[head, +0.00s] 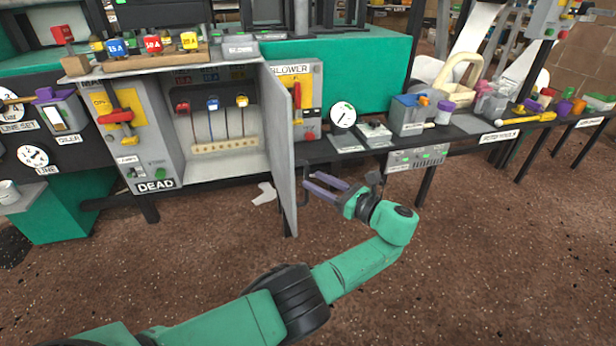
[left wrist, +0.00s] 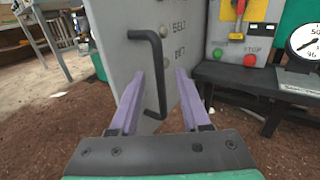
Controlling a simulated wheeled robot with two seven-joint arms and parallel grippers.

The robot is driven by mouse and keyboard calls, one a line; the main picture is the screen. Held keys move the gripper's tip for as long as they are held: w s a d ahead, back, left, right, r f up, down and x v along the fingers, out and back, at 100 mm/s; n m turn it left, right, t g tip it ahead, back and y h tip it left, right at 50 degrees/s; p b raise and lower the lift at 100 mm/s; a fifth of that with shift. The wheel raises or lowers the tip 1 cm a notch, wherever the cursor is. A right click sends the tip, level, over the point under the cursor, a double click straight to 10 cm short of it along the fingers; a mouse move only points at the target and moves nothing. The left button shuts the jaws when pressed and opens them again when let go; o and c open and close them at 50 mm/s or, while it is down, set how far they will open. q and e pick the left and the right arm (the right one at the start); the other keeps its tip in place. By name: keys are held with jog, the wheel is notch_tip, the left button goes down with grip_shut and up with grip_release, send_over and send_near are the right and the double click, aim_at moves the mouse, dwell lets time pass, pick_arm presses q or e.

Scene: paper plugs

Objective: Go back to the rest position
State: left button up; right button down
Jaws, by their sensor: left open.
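My left gripper (head: 322,187) is open, with purple fingers, in front of the open cabinet door (head: 283,140) in the head view. In the left wrist view its fingers (left wrist: 157,100) stand on either side of the black door handle (left wrist: 153,75), which lies beyond or between them; I cannot tell whether they touch it. The grey door also shows in the left wrist view (left wrist: 115,55), with lettering on its face. My right gripper is not in view.
The open cabinet (head: 220,165) holds red, blue and yellow plugs on cords. The blower panel (head: 300,90) stands right of the door. A long bench with a gauge (head: 342,115) and tools (head: 520,118) runs right. The brown floor (head: 480,270) is clear.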

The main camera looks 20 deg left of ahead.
pick_arm(q)
jog(key=v, duration=0.3)
jog(key=shift+s+d, duration=0.15)
jog(key=shift+d, duration=0.1)
